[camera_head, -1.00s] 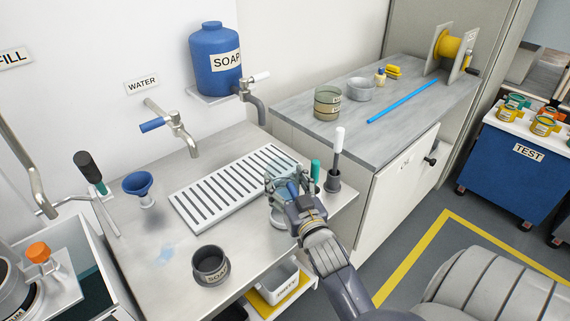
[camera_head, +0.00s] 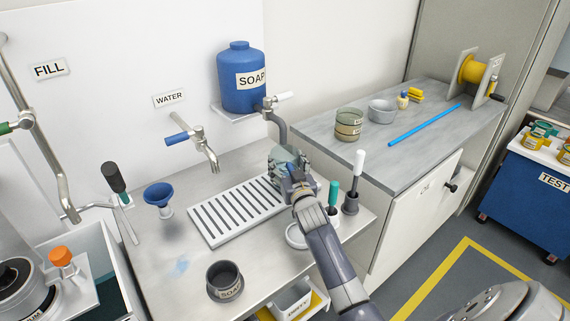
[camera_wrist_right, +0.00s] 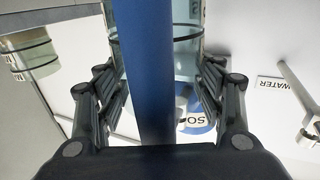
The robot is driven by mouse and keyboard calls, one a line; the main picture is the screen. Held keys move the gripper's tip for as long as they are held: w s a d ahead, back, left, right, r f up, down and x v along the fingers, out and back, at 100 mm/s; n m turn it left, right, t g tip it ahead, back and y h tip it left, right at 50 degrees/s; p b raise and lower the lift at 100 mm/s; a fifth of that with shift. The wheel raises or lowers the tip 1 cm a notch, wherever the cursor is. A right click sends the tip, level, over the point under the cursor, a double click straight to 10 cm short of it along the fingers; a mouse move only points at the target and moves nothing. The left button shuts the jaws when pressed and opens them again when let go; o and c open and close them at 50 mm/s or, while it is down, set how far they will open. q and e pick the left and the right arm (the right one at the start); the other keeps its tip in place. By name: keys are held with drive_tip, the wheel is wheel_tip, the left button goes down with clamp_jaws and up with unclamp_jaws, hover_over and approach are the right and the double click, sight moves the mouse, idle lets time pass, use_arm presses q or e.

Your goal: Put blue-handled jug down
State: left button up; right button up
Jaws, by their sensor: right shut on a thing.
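The blue-handled jug (camera_head: 282,157) is a clear, greenish vessel in the head view, partly covered by my right gripper (camera_head: 293,180). It is at the right end of the slotted drain tray (camera_head: 240,212), just below the soap tap; I cannot tell whether it touches the tray. In the right wrist view the blue handle (camera_wrist_right: 148,70) runs upright between the fingers of my right gripper (camera_wrist_right: 158,105), which is shut on it. The jug's clear wall (camera_wrist_right: 187,45) shows behind the handle. My left gripper is not in view.
The soap tank (camera_head: 241,85) and its tap (camera_head: 275,115) are behind the jug. A round pale dish (camera_head: 297,237), green-handled brush (camera_head: 333,197) and white-handled brush (camera_head: 358,168) stand to the right. A dark soap bowl (camera_head: 224,281) and blue funnel (camera_head: 158,194) are on the counter.

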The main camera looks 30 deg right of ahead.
drive_tip(key=shift+w+d+f, duration=0.15)
drive_tip(key=shift+w+f, duration=0.1)
drive_tip(key=shift+w, duration=0.25)
drive_tip(key=shift+w+d+f, duration=0.1)
drive_tip(key=shift+w+f, duration=0.15)
drive_tip(key=shift+w, duration=0.2)
drive_tip(key=shift+f, duration=0.3)
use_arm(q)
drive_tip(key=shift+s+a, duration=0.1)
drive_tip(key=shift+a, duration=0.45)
use_arm(e)
drive_tip(key=shift+s+r, duration=0.1)
drive_tip(key=shift+f, duration=0.2)
drive_tip(key=o, duration=1.1)
